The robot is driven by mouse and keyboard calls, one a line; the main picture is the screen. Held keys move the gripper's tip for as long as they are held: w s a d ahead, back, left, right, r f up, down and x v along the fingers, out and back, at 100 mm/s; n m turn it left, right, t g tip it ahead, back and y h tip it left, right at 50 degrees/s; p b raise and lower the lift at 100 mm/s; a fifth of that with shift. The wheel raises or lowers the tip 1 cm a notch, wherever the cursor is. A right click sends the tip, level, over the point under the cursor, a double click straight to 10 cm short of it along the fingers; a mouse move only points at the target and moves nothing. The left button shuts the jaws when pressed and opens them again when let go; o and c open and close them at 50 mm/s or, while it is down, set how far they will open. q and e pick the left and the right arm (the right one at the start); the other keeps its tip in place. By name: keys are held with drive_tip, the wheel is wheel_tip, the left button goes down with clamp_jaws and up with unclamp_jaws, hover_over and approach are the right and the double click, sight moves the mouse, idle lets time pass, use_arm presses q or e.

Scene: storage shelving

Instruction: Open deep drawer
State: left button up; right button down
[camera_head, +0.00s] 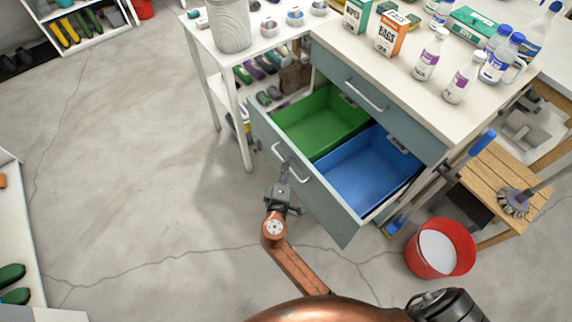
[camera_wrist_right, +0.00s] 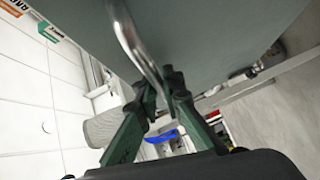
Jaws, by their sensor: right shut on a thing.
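The deep drawer (camera_head: 317,190) of the grey-blue cabinet stands pulled out in the head view. A green bin (camera_head: 322,122) and a blue bin (camera_head: 367,170) sit inside it. Its curved metal handle (camera_head: 283,158) is on the front panel. My right gripper (camera_head: 282,180) is at this handle. In the right wrist view the fingers (camera_wrist_right: 162,90) are shut on the handle (camera_wrist_right: 138,42), with the drawer front (camera_wrist_right: 210,40) close above. The bent arm hides little of the drawer. My left gripper is not in view.
A closed upper drawer (camera_head: 380,106) is above the open one. Bottles and boxes, including an orange box (camera_head: 390,34), stand on the counter. A red bucket (camera_head: 441,249) and a wooden stool (camera_head: 508,185) stand at the right.

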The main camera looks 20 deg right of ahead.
drive_tip(key=c, duration=2)
unclamp_jaws()
drive_tip(key=shift+c, duration=0.2)
drive_tip(key=shift+s+a, duration=0.1)
